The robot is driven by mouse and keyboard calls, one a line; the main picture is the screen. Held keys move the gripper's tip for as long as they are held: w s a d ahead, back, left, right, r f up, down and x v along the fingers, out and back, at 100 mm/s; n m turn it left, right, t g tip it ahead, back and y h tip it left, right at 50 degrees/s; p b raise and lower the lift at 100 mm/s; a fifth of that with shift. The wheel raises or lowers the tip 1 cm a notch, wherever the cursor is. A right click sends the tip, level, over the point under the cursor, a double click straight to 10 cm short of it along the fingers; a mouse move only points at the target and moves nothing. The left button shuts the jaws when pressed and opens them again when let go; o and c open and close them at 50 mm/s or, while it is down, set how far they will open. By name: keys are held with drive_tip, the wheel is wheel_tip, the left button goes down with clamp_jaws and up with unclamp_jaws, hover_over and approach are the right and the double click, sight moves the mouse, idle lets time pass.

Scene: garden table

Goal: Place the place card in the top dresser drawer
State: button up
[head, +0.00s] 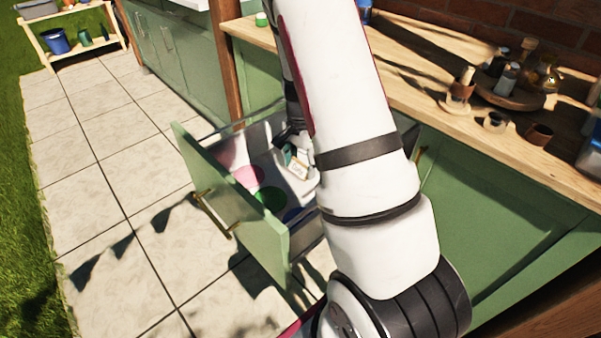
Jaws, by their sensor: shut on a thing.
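The top dresser drawer (232,207) is pulled open in the middle of the head view, with a green front and a brass handle. My gripper (289,150), partly hidden behind my own white arm, is over the inside of the drawer. It is shut on the place card (299,168), a small pale piece with a darker edge, held tilted inside the drawer's outline. I cannot tell whether the card touches the drawer floor.
Pink (249,176), green (270,199) and blue round things lie in the drawer. The wooden worktop (430,108) carries a round tray (510,96) with bottles and small pots on the right. A low shelf (75,37) stands far left. The paved floor (120,180) is clear.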

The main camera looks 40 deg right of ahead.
sight(301, 172)
wheel_tip(301, 172, down, 3)
drive_tip(key=shift+b, duration=0.35)
drive_tip(key=shift+r, duration=0.1)
drive_tip(key=o, duration=1.1)
drive_tip(key=shift+c, duration=0.2)
